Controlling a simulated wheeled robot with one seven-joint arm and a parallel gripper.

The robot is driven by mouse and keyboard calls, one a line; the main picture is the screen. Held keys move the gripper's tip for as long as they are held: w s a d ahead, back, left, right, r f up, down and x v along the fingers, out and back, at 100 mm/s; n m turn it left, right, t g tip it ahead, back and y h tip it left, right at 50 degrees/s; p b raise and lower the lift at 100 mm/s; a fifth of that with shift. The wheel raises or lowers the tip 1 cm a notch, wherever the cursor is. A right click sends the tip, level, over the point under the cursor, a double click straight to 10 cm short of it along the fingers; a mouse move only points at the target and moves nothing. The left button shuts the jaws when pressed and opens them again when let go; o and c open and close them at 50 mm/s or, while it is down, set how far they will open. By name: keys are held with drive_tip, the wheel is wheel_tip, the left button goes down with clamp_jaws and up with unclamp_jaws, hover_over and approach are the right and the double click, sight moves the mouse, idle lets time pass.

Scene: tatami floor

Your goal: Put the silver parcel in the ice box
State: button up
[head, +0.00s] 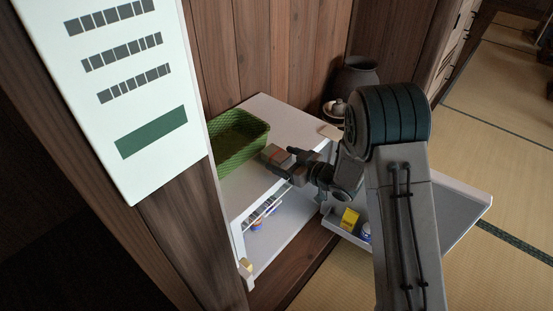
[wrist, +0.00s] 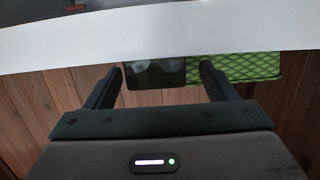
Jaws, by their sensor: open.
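The ice box (head: 286,117) is a low white cabinet against the wood wall, with its front open and its door swung out to the right. A small greyish block with a reddish patch, seemingly the silver parcel (head: 274,156), shows at the tip of my gripper (head: 293,160), beside the green basket on the ice box top. In the wrist view a dark, glossy rectangle, probably the same parcel (wrist: 155,73), shows between the spread fingers of my gripper (wrist: 162,72). The fingers are open; I cannot tell whether they touch it.
A green woven basket (head: 241,138) stands on the ice box top and shows in the wrist view (wrist: 252,68). Inside are a wire shelf (head: 266,208) and small items. The door shelf holds a yellow box (head: 349,219). A dark pot (head: 354,82) stands behind.

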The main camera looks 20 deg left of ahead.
sight(276, 156)
drive_tip(key=b+x, duration=0.1)
drive_tip(key=x, duration=0.2)
drive_tip(key=shift+w+a+f, duration=0.15)
drive_tip(key=shift+w+a, duration=0.15)
drive_tip(key=c, duration=1.2)
drive_tip(key=shift+c, duration=0.2)
